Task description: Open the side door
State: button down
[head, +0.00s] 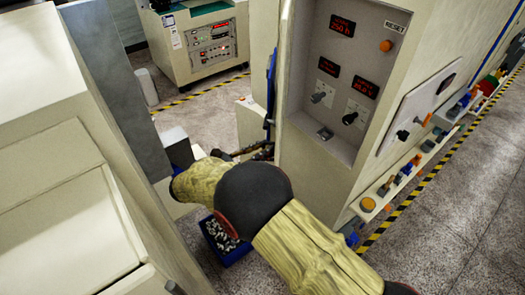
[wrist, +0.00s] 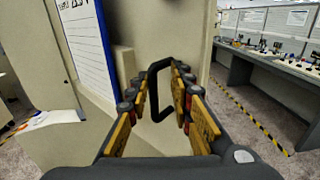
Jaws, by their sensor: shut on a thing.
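The side door looks like a cream panel (wrist: 192,50) in the wrist view, with a dark upright handle (wrist: 157,68) on it. My gripper (wrist: 156,82) has its yellow and black fingers on both sides of the handle and is shut on it. In the head view my gripper (head: 250,152) is at the left side of the cream machine (head: 375,25) with the control panel. My own arm covers much of it there, and the handle cannot be made out clearly. I cannot tell whether the door stands ajar.
A blue-edged sheet (wrist: 85,45) hangs left of the handle. A large cream cabinet (head: 60,190) stands close on the left. A blue bin (head: 225,240) is on the floor below my arm. A long workbench (wrist: 265,72) and open floor lie to the right in the wrist view.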

jog(key=c, duration=2)
grip_release()
jog(key=shift+w+a+r, duration=0.15)
jog(key=shift+w+r, duration=0.35)
jog(key=shift+o, duration=0.4)
jog(key=shift+w+d+f, duration=0.15)
jog(key=shift+w+d, duration=0.05)
jog(key=shift+w, duration=0.15)
jog(key=shift+s+a, duration=0.1)
jog(key=shift+s, duration=0.05)
jog(key=shift+c, duration=0.3)
jog(key=shift+f, duration=0.1)
